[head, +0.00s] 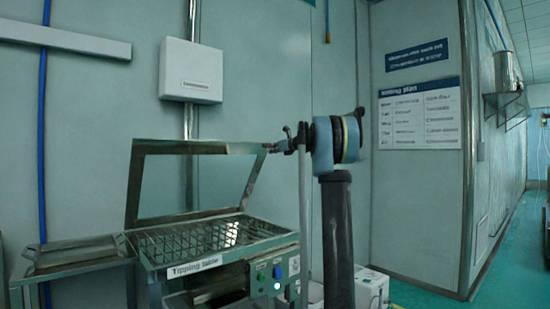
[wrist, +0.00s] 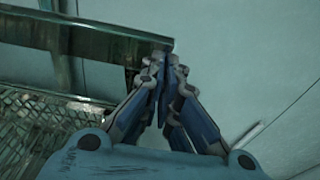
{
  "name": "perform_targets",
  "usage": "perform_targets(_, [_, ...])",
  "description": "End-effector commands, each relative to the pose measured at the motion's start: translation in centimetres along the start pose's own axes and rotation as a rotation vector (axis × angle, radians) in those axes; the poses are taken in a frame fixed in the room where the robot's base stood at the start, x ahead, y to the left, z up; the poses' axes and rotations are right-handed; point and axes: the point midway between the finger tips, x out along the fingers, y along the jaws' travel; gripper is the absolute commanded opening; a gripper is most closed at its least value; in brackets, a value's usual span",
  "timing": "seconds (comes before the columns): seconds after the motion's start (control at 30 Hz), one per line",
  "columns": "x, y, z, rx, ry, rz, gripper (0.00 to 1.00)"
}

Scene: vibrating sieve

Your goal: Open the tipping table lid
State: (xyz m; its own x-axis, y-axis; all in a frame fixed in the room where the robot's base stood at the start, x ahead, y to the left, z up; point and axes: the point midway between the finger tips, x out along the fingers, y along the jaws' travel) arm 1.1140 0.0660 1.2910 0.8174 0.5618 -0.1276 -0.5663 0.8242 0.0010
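The tipping table (head: 185,262) stands at the lower left of the head view, with a wire grid (head: 205,238) in its top. Its lid (head: 135,185), a metal frame around a see-through pane, stands raised and tilted up from the rear edge. My gripper (head: 272,147) is at the lid's upper right corner. In the wrist view the fingers of my gripper (wrist: 165,65) are together, beside the end of the lid's rim (wrist: 100,35). They look shut; I cannot tell whether the rim is pinched between them. The grid (wrist: 35,125) shows below left.
A control panel with buttons (head: 275,275) is on the table's front right. A side tray (head: 75,255) adjoins on the left. A thin upright pole (head: 303,200) stands near my arm. White boxes (head: 370,288) lie on the floor behind. Free floor (head: 510,270) is at far right.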

Motion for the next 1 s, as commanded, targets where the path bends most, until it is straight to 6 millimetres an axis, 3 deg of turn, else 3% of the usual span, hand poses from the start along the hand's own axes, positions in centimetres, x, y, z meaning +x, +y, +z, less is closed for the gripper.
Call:
perform_targets(0.67, [-0.1,-0.8,0.4,0.001,-0.001,-0.008,0.00])
perform_targets(1.0, [-2.5,-0.8,-2.2,0.001,0.000,-0.003,0.00])
